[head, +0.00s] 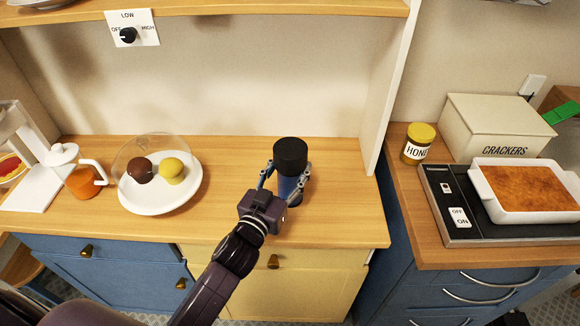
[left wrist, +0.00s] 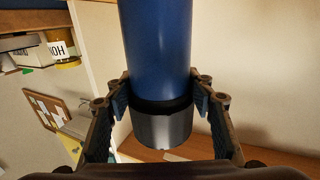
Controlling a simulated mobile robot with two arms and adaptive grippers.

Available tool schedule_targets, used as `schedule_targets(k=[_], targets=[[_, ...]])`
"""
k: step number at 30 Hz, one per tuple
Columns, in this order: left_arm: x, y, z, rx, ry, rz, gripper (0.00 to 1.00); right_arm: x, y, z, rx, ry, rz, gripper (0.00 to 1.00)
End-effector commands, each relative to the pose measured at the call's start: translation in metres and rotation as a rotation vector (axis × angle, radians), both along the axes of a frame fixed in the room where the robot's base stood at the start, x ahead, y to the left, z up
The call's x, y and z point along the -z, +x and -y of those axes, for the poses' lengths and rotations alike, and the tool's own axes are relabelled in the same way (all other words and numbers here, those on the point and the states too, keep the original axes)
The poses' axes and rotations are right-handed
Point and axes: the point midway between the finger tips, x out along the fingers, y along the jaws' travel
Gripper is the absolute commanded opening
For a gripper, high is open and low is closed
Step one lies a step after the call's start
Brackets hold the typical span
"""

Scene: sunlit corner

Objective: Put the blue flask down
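The blue flask (head: 286,190) with a black cap (head: 290,155) is upright over the right part of the wooden counter. It also fills the middle of the left wrist view (left wrist: 157,50), where it appears cap down. My left gripper (head: 287,172) reaches it from the front, with one finger on each side. The fingers close against the flask's sides near the cap (left wrist: 162,125). The flask's base is partly hidden behind the gripper, so I cannot tell whether it touches the counter. My right gripper is not in view.
An orange jug (head: 83,182) is further left. An upright panel (head: 388,90) rises right of the flask. The counter (head: 345,215) is clear around it.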

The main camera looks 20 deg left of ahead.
Motion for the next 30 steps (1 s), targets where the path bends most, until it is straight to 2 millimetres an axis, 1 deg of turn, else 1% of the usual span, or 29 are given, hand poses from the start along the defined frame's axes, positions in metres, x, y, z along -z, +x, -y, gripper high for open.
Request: schedule_targets(k=[1,2,3,10,13,14,17,27,30], targets=[[0.000,0.000,0.000,0.000,0.000,0.000,0.57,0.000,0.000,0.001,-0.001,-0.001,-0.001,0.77],[0.000,0.000,0.000,0.000,0.000,0.000,0.61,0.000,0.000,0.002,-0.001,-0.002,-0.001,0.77],[0.000,0.000,0.000,0.000,0.000,0.000,0.62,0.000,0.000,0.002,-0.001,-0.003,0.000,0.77],[-0.001,0.000,0.000,0.000,0.000,0.000,0.62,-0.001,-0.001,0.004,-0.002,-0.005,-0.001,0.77],[-0.006,0.000,0.000,0.001,0.000,0.001,0.62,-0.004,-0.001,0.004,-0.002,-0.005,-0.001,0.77],[-0.003,-0.003,0.000,0.001,-0.001,-0.001,0.62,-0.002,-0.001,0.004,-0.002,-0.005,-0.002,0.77],[-0.001,-0.014,-0.001,0.001,-0.001,-0.002,0.62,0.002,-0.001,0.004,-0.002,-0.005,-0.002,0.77],[0.000,-0.075,-0.009,0.000,-0.001,-0.003,0.62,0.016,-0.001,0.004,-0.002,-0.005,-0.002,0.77],[-0.001,-0.091,-0.010,0.000,-0.001,-0.002,0.62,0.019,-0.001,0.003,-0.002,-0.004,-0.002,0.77]])
